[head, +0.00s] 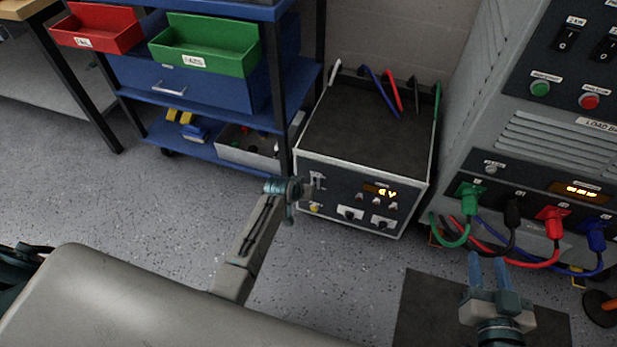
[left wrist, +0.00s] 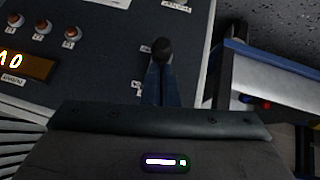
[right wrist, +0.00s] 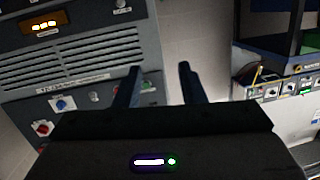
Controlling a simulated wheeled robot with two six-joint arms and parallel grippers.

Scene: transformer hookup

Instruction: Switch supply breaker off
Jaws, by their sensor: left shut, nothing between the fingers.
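The supply unit (head: 357,197) is a dark-fronted grey box at centre, with an orange lit display, coloured buttons and sockets. A small light-coloured fitting, which looks like the breaker (head: 318,181), sits at the left of its front panel. My left gripper (head: 289,198) is at that side of the panel, seen small and partly hidden by its own arm. In the left wrist view its fingers (left wrist: 163,76) are together, with a dark rounded knob (left wrist: 162,47) right at their tips; contact and lever position cannot be told. My right gripper (head: 488,268) is open and empty at lower right.
The load bank (head: 530,170) stands at right with green, black, red and blue plugged cables. A blue shelf cart (head: 205,155) with red (head: 97,28) and green (head: 206,45) bins stands left. Cable ends rise behind the supply unit. A dark mat (head: 425,305) lies below my right gripper.

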